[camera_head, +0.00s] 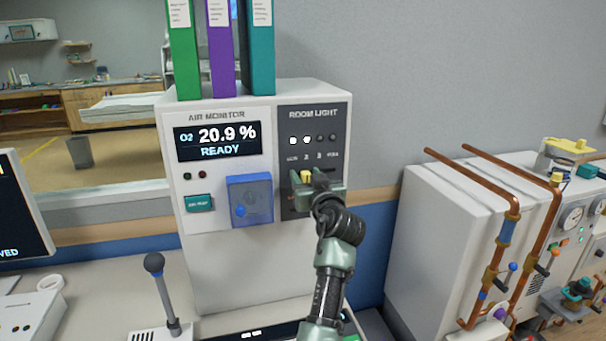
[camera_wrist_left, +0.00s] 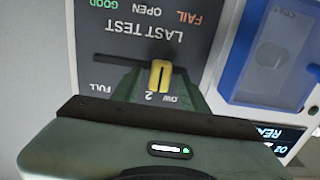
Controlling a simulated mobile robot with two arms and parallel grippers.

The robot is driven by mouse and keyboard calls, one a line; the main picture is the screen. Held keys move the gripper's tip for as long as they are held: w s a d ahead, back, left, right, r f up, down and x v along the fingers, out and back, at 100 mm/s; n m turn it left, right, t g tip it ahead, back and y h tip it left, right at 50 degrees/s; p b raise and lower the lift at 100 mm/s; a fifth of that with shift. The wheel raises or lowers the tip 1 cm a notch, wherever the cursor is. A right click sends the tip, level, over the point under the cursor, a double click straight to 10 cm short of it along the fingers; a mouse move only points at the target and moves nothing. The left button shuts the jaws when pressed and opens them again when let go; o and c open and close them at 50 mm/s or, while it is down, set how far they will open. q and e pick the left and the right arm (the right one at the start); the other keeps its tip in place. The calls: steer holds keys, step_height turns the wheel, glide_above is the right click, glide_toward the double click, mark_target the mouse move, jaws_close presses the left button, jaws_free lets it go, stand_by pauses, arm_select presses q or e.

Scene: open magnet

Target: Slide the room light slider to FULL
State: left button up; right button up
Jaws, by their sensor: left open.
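The dark room light panel (camera_head: 341,125) is on the right of the white monitor cabinet's front, with marks from LOW to FULL. Its yellow slider knob (camera_head: 306,175) stands near the 2 mark; two of the small lamps above are lit. My left gripper (camera_head: 312,182) is at the panel with its jaws open. In the left wrist view, which sees the panel upside down, the yellow knob (camera_wrist_left: 160,75) lies between the two green fingers (camera_wrist_left: 158,88). Whether a finger touches it is unclear. FULL is at the left there. My right gripper is not in view.
A blue clear cover (camera_head: 250,200) is just left of the slider. Binders (camera_head: 222,50) stand on the cabinet. A microphone (camera_head: 154,265) stands at front left. Copper pipes (camera_head: 505,255) and a white machine (camera_head: 425,230) are at right.

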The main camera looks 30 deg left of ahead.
arm_select(q)
steer(key=shift+s+d+r, duration=0.15)
steer(key=shift+d, duration=0.1)
steer(key=shift+s+d+r, duration=0.1)
steer(key=shift+d+r, duration=0.05)
steer(key=shift+d, duration=0.1)
steer(key=c, duration=0.3)
jaws_close()
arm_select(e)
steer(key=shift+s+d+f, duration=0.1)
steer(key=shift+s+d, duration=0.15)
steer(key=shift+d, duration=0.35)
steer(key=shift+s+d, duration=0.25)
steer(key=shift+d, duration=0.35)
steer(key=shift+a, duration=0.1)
arm_select(q)
steer(key=shift+a, duration=0.1)
steer(key=shift+s, duration=0.1)
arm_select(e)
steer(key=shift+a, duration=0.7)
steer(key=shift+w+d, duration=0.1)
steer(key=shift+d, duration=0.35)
